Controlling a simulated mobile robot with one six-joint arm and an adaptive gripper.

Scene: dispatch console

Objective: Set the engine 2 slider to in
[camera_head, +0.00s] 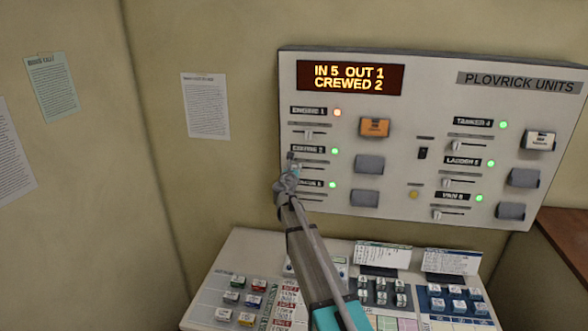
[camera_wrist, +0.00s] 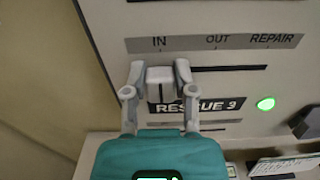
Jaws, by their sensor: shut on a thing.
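The engine 2 row shows in the head view by its label (camera_head: 307,149), with a green lamp (camera_head: 335,151) beside it. In the wrist view its white slider knob (camera_wrist: 160,82) sits under the IN mark (camera_wrist: 159,42), at the left end of the slot (camera_wrist: 228,69). OUT (camera_wrist: 217,40) and REPAIR (camera_wrist: 273,39) are marked to the right. My gripper (camera_wrist: 158,76) is shut on the knob, one finger on each side. In the head view my gripper (camera_head: 288,172) reaches the panel's left side and partly hides this row and the one below.
The grey panel (camera_head: 430,130) has similar slider rows above, below and to the right. Its display (camera_head: 350,77) reads IN 5, OUT 1, CREWED 2. A desk console (camera_head: 225,273) with several keys stands below.

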